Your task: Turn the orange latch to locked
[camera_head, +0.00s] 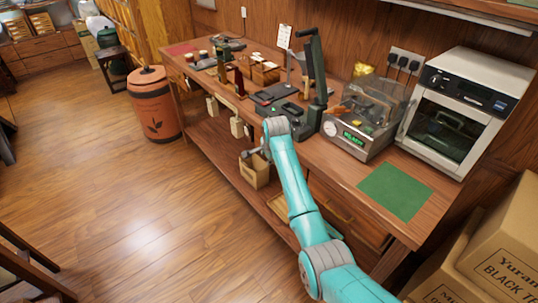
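I cannot make out an orange latch for certain in this view. A dark press with a tall upright lever (317,65) stands on the wooden counter, with a small green light on its low base. A small orange-brown piece (306,88) shows beside the lever, too small to identify. My gripper (251,154) is at the counter's front edge, left of and nearer than the press. Its fingers are small and partly hidden by my teal arm, and nothing is visibly held.
A white-fronted oven (455,125) stands at the counter's right, behind a green mat (395,191). Wooden racks and small tools crowd the left half. A cardboard box (256,171) sits on the lower shelf. An orange bin (155,105) stands left; the floor before the counter is clear.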

